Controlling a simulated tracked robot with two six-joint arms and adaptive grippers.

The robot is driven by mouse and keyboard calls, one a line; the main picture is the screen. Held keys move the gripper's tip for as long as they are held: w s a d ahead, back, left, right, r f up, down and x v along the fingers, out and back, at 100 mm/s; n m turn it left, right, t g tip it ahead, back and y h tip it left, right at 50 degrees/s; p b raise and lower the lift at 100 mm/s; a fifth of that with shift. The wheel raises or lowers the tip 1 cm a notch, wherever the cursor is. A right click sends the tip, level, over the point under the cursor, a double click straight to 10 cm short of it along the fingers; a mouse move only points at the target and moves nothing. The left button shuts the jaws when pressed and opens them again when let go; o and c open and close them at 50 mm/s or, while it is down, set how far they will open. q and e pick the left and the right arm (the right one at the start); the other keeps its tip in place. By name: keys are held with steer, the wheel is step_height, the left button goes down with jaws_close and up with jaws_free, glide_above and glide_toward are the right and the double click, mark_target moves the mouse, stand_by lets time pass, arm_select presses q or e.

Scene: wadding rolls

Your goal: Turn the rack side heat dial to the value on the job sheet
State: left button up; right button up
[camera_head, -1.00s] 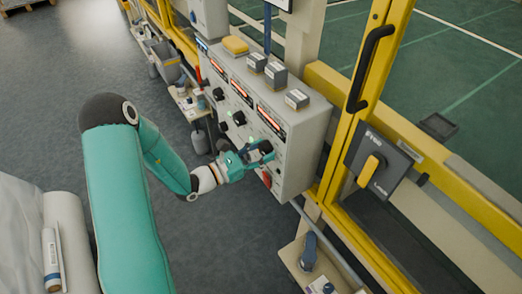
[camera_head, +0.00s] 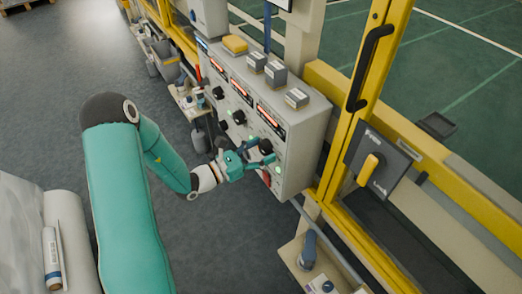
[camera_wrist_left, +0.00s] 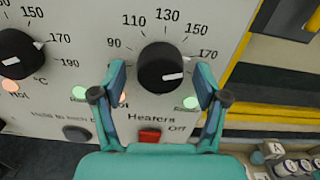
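The rack side heat dial (camera_wrist_left: 160,68) is a black round knob at the right end of the panel. Its white pointer aims right, just below the printed 170. It also shows in the head view (camera_head: 266,146). My left gripper (camera_wrist_left: 160,84) is open, one finger on each side of the dial with a visible gap to each. It is at the panel's lower right in the head view (camera_head: 254,152). The right finger hides part of the scale beyond 170. My right gripper is not in view. I cannot make out a job sheet.
Another black dial (camera_wrist_left: 18,54) sits left on the same panel. A red Heaters switch (camera_wrist_left: 150,136) lies below the heat dial. Small grey boxes (camera_head: 275,73) and a yellow item (camera_head: 235,45) stand on the cabinet. A yellow-framed door (camera_head: 345,130) stands to the right.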

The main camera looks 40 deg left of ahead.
arm_select(q)
steer(key=v, duration=1.2)
steer(key=shift+f, duration=0.1)
steer(key=s+d+f+m+g+h, duration=0.25)
steer(key=d+f+m+g, duration=0.2)
steer(key=d, duration=0.35)
steer(key=s+d+f+m+g+h, duration=0.25)
steer(key=d+g+h, duration=0.2)
steer(key=d, duration=0.25)
steer(key=s+d+f+m+g+y, duration=0.5)
steer(key=s+f+m+g+y, duration=0.2)
steer(key=s+f+m+g, duration=0.55)
steer(key=w+d+f+m+t+y, duration=0.2)
steer(key=w+m+t, duration=0.3)
steer(key=w+m, duration=0.3)
steer(key=d+f+m, duration=0.1)
steer(key=m, duration=0.2)
steer(key=shift+w+d+f+y, duration=0.15)
steer(key=shift+d+f+y, duration=0.15)
steer(key=shift+y, duration=0.1)
